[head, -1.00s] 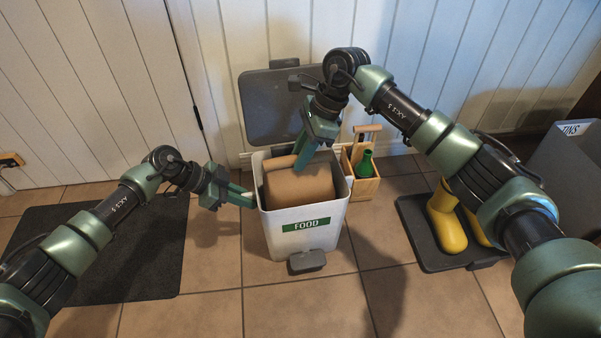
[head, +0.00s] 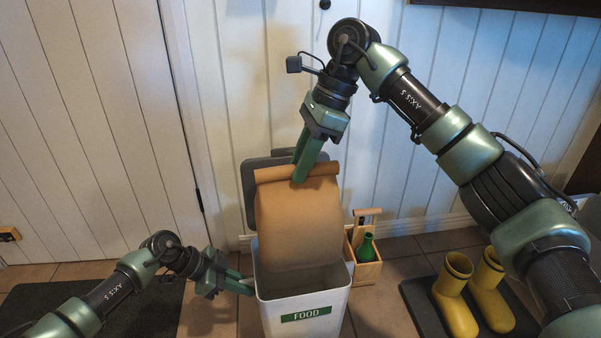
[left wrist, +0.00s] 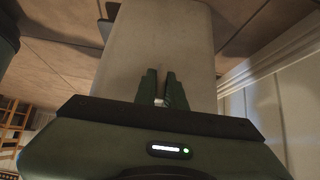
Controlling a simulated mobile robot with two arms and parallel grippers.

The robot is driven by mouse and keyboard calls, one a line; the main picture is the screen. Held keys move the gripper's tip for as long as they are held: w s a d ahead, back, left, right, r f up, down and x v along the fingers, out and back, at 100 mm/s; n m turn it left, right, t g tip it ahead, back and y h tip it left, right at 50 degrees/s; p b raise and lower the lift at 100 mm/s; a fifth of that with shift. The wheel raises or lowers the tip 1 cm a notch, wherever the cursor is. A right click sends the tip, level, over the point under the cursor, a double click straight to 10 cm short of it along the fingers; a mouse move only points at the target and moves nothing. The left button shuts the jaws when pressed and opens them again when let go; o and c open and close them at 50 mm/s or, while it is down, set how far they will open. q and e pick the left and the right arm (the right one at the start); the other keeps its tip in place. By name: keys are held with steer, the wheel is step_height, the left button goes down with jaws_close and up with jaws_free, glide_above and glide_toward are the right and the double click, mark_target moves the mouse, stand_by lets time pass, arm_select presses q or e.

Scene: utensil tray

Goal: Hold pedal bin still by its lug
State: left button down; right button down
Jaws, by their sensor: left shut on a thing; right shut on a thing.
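The white pedal bin (head: 283,312) with a green FOOD label stands on the tiled floor, its grey lid (head: 250,188) open against the wall. My left gripper (head: 252,287) is shut at the bin's left side, on the small lug there; the lug is mostly hidden by the fingers. In the left wrist view the lug (left wrist: 159,100) shows pale between the fingertips, against the bin's wall (left wrist: 158,40). My right gripper (head: 300,180) is shut on the rolled top of a brown paper bag (head: 298,222). The bag hangs upright above the bin, its lower end at or inside the opening.
A wooden caddy (head: 367,270) with a green bottle (head: 367,247) stands close to the bin's right. Yellow boots (head: 457,300) stand on a dark tray farther right. A dark mat (head: 130,318) lies at the left. The panelled wall is close behind the bin.

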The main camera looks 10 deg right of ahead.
arm_select(q)
steer(key=shift+a+f, duration=0.1)
steer(key=shift+a, duration=0.05)
arm_select(e)
steer(key=shift+r, duration=0.1)
arm_select(q)
steer(key=c, duration=1.4)
jaws_free()
